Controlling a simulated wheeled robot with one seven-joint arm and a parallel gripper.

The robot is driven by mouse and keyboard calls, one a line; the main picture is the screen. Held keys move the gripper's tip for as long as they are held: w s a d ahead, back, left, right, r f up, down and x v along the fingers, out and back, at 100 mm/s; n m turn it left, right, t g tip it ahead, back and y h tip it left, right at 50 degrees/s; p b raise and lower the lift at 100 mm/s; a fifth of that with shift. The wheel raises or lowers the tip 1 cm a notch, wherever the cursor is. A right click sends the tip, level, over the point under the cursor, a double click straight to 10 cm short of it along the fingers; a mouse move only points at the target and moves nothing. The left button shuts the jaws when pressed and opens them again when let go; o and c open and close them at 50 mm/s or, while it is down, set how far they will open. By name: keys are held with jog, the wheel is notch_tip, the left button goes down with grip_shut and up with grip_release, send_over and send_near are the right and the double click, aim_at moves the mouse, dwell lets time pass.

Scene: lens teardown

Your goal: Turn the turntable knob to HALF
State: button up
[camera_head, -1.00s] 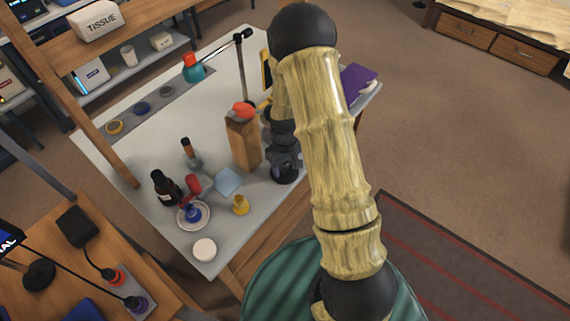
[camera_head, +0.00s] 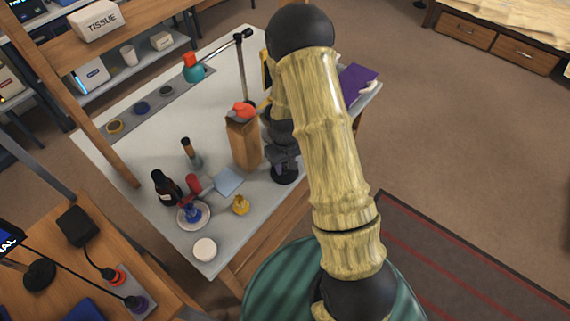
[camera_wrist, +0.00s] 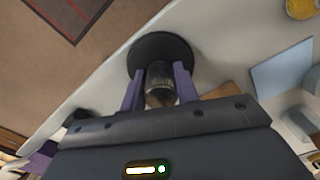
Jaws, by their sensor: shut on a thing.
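My gripper (camera_wrist: 160,76) has purple fingers, one on each side of a short ribbed, metallic-brown knob (camera_wrist: 160,94), and is shut on it. The knob stands over a round black disc (camera_wrist: 153,47) near the edge of the white table. In the head view the black disc (camera_head: 285,174) shows below my dark gripper (camera_head: 284,156), right of the brown paper bag. My arm hides part of that area, and the knob itself is not clear there. No HALF mark or pointer is readable in either view.
The brown bag (camera_head: 243,142) stands close left of my gripper. A blue pad (camera_head: 229,181), a yellow figure (camera_head: 241,205), a white round lid (camera_head: 204,249) and a dark bottle (camera_head: 165,187) are on the white table (camera_head: 150,215). A lamp (camera_head: 243,70) stands behind.

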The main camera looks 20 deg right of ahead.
jog(key=m, duration=0.4)
jog(key=m+p, duration=0.1)
jog(key=m, duration=0.3)
jog(key=shift+a, duration=0.1)
jog(key=m+p, duration=0.1)
jog(key=m, duration=0.3)
jog(key=shift+r, duration=0.1)
jog(key=shift+w+a+m+p, duration=0.1)
jog(key=shift+m+p, duration=0.45)
jog(key=shift+m, duration=1.35)
jog(key=o, duration=1)
jog(key=shift+c, duration=0.2)
notch_tip(320, 180, up, 17)
jog(key=shift+r, duration=0.15)
